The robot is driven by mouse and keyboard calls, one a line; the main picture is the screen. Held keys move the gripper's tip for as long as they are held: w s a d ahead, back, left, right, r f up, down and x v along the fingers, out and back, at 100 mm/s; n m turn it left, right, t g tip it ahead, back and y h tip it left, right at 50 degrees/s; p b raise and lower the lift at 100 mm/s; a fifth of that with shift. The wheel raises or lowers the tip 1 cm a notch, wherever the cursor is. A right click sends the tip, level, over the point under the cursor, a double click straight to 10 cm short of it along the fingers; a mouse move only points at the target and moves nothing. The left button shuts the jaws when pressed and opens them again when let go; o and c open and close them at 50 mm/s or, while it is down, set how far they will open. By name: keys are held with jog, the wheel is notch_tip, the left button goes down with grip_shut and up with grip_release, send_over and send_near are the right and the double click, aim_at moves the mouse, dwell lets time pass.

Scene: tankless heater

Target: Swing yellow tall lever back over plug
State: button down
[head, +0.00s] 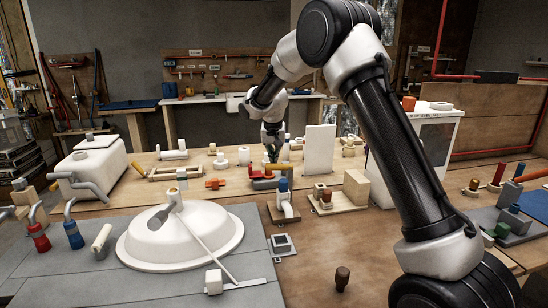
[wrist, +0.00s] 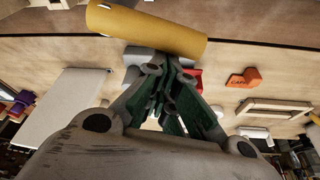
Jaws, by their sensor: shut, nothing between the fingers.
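The yellow lever (head: 278,167) shows in the head view as a small bar beside a red part (head: 262,176) on the wooden bench. In the wrist view the yellow lever (wrist: 147,27) is a thick round bar lying across the top, slightly tilted. My gripper (head: 271,155) reaches down beside the lever from behind. In the wrist view my gripper (wrist: 168,65) is shut and empty, its fingertips close to the underside of the lever; I cannot tell whether they touch. A red part also shows behind the fingers. I cannot make out the plug.
A white upright panel (head: 320,150) stands right of the gripper. A blue-topped white valve (head: 284,195) stands in front. An orange block (head: 215,183) lies to the left. A large white dome (head: 180,240) fills the front left.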

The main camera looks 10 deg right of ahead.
aim_at(270, 166)
jog(key=shift+s+a+n, duration=0.25)
jog(key=shift+n, duration=0.35)
jog(key=shift+s+a+n+y, duration=0.25)
jog(key=shift+s+n+y, duration=0.1)
jog(key=shift+n, duration=0.35)
jog(key=shift+s+a+n+y, duration=0.25)
jog(key=shift+s+n, duration=0.1)
jog(key=shift+n, duration=0.35)
jog(key=s+n, duration=0.1)
jog(key=n+y, duration=0.1)
jog(key=n, duration=0.1)
jog(key=s+n, duration=0.1)
jog(key=shift+s+a+y, duration=0.3)
jog(key=shift+s+d+n+g+y, duration=0.15)
jog(key=shift+s+n+g+y, duration=0.05)
jog(key=shift+s+n, duration=0.7)
jog(key=shift+s+d+n+g+y, duration=0.1)
jog(key=shift+s+n+g+y, duration=0.1)
jog(key=shift+s+n, duration=0.65)
